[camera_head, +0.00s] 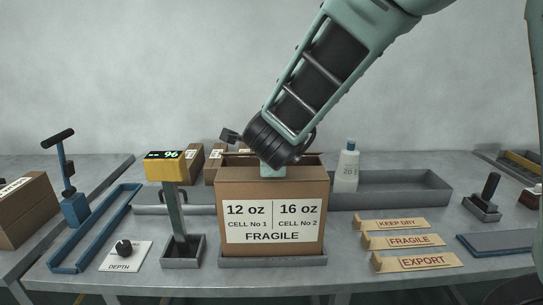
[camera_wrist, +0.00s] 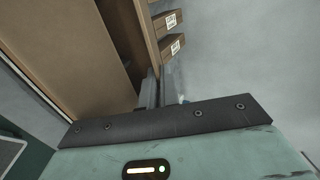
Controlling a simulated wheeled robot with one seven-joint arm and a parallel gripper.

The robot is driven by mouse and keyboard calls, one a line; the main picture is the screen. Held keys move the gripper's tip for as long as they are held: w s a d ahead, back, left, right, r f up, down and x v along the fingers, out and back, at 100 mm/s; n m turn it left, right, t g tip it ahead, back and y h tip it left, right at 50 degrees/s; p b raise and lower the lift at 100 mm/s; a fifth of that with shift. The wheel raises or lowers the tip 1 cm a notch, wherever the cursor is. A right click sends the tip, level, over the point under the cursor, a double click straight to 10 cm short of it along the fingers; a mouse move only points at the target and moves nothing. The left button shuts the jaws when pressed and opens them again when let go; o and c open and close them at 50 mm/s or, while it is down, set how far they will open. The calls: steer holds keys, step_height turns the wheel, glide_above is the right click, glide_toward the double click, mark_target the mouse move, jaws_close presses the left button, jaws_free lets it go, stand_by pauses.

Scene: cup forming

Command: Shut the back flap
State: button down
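The brown carton (camera_head: 223,215), marked "12 oz", "16 oz" and "FRAGILE", stands upright on a grey base in the head view. My gripper (camera_head: 272,172) points down at the carton's top, its tips partly hidden by the carton. A thin brown edge (camera_head: 235,154) shows along the carton's back top; I cannot tell whether it is the back flap or the wall. In the wrist view my fingers (camera_wrist: 160,85) are close together. A cardboard strip (camera_wrist: 148,35) runs down to them beside a dark opening. Whether cardboard is caught between them is unclear.
A white bottle (camera_head: 347,170) and a grey tray (camera_head: 405,187) are behind right. Label blocks (camera_head: 400,241) lie to the right. More cartons (camera_head: 194,165) stand behind.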

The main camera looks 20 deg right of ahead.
steer(key=c, duration=1.6)
jaws_free()
steer(key=shift+c, duration=0.2)
steer(key=p+v, duration=0.2)
steer(key=v, duration=1.5)
steer(key=shift+s+p, duration=0.25)
steer(key=shift+p, duration=0.1)
